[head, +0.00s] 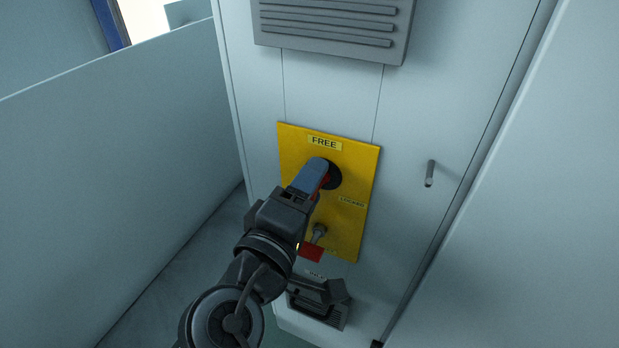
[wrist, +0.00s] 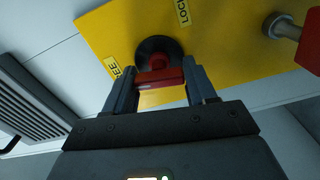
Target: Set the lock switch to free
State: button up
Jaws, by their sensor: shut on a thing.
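The lock switch has a red handle (head: 326,182) on a round black base, mounted on a yellow plate (head: 345,230). A FREE label (head: 324,142) is above the switch and a LOCKED label (head: 352,202) is to its lower right. My gripper (head: 318,172) reaches the switch from the lower left and hides part of it. In the wrist view, my gripper (wrist: 163,72) has its two fingers on either side of the red handle (wrist: 160,78), shut on it, with the black base (wrist: 158,48) behind. Which label the handle points at is hard to tell.
A peg (head: 430,173) sticks out to the right. A louvred vent (head: 335,28) is above, and a grey wall (head: 110,160) stands at the left.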

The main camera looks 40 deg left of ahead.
jog(key=shift+n, duration=0.9)
jog(key=shift+a+f, duration=0.1)
jog(key=o, duration=1)
jog(key=shift+c, duration=0.2)
jog(key=shift+s, duration=0.15)
jog(key=b+v, duration=0.1)
jog(key=v, duration=0.6)
jog(key=shift+s, duration=0.3)
